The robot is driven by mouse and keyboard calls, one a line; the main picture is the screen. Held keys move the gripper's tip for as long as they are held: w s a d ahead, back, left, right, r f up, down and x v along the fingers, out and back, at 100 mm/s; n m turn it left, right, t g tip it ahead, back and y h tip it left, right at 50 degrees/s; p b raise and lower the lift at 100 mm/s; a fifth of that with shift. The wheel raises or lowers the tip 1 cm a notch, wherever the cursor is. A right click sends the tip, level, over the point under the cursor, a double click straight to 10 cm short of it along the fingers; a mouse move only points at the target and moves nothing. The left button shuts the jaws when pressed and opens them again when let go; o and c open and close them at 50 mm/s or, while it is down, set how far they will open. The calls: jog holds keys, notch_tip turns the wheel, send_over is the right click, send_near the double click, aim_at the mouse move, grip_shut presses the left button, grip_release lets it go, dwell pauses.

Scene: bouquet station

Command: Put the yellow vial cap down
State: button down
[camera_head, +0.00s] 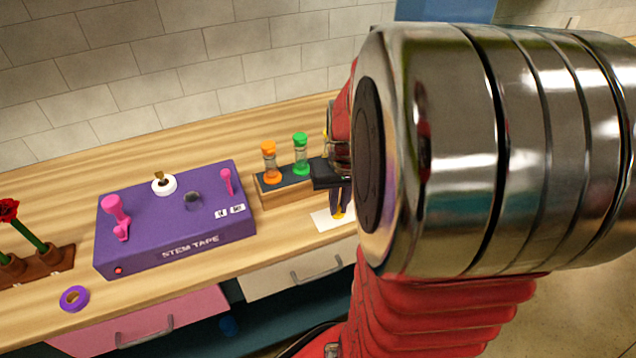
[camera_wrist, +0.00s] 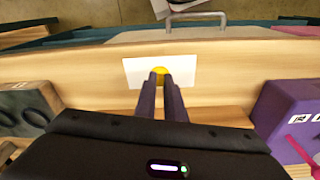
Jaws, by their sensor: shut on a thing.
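The yellow vial cap (camera_wrist: 160,71) is between the fingertips of my gripper (camera_wrist: 161,80), over a white card on the counter. In the wrist view the fingers are close together on the cap. In the head view my gripper (camera_head: 341,208) points down at the card (camera_head: 324,220), and a bit of the yellow cap (camera_head: 339,213) shows at the fingertips. I cannot tell whether the cap touches the card. My own arm hides much of the right side of the head view.
A wooden vial rack (camera_head: 285,190) stands just behind the card, with an orange-capped vial (camera_head: 269,163) and a green-capped vial (camera_head: 301,154). A purple stem tape box (camera_head: 178,222) is to the left. A purple tape ring (camera_head: 74,298) lies near the front edge.

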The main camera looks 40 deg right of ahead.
jog(key=shift+f, duration=0.1)
jog(key=c, duration=1.8)
grip_release()
jog(key=r, duration=0.4)
jog(key=s+r, duration=0.1)
jog(key=r, duration=0.7)
jog(key=shift+s+a, duration=0.2)
jog(key=shift+a, duration=0.15)
jog(key=a+n+t, duration=0.1)
jog(key=a+n, duration=0.1)
jog(key=a, duration=0.5)
jog(key=s+a+r+n+t, duration=0.1)
jog(key=a+t, duration=0.1)
jog(key=a, duration=0.5)
jog(key=s+a+n+t, duration=0.1)
jog(key=a+n, duration=0.1)
jog(key=a, duration=0.6)
jog(key=shift+s+a+r+n+y, duration=0.1)
jog(key=shift+s+r+n+y, duration=0.2)
jog(key=shift+r, duration=0.1)
